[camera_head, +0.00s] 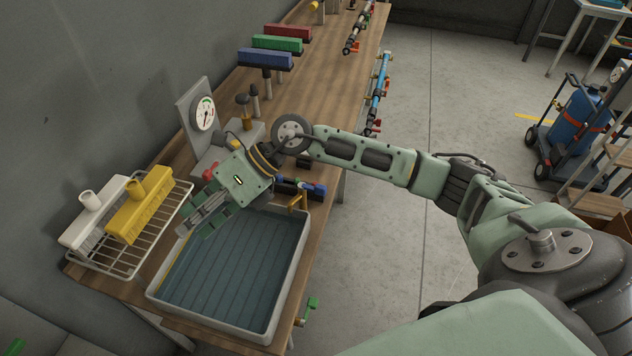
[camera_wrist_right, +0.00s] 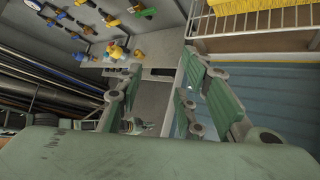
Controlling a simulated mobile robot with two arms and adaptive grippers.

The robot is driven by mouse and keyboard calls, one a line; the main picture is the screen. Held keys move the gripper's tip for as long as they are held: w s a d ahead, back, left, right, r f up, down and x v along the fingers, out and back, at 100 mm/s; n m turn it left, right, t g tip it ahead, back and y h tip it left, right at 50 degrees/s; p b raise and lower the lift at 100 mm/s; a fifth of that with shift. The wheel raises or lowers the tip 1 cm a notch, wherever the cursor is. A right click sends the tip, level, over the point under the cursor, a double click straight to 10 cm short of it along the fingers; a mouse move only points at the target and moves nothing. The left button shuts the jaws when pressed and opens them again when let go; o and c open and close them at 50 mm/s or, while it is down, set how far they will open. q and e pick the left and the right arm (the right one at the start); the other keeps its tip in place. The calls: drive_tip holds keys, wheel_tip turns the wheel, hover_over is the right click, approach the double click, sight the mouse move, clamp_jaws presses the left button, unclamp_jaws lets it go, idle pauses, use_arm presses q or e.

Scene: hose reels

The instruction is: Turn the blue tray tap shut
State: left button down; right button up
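The tray tap has a blue handle (camera_head: 315,188) and a brass-coloured body (camera_head: 298,200). It stands at the far edge of the white tray (camera_head: 219,329), which has a blue-grey ribbed inside. My right gripper (camera_head: 192,222) hangs over the tray's far left part, left of the tap and apart from it. In the right wrist view my right gripper (camera_wrist_right: 162,68) has its two fingers spread with nothing between them. I cannot make out the tray tap in that view. My left gripper is not in view.
A wire rack (camera_head: 130,270) with a white and a yellow brush (camera_head: 138,212) stands left of the tray. A gauge (camera_head: 204,115) stands behind. A green-handled tap (camera_head: 312,303) sticks out at the bench's right edge.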

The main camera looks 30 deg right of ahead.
drive_tip(key=w+d+f+h, duration=0.1)
drive_tip(key=d+f+h, duration=0.15)
drive_tip(key=d, duration=0.45)
drive_tip(key=w+d+f+h, duration=0.1)
drive_tip(key=d+f+h, duration=0.1)
drive_tip(key=d+h, duration=0.35)
drive_tip(key=r+g+h, duration=0.1)
drive_tip(key=r+h, duration=0.1)
drive_tip(key=h, duration=0.2)
hover_over(317, 185)
drive_tip(key=shift+s, duration=0.1)
drive_tip(key=shift+d+f+p, duration=0.15)
drive_tip(key=shift+f+p, duration=0.1)
drive_tip(key=shift+p, duration=0.1)
wheel_tip(317, 185, down, 6)
drive_tip(key=p, duration=0.2)
drive_tip(key=shift+p, duration=0.3)
drive_tip(key=shift+f, duration=0.65)
drive_tip(key=shift+c, duration=0.2)
clamp_jaws()
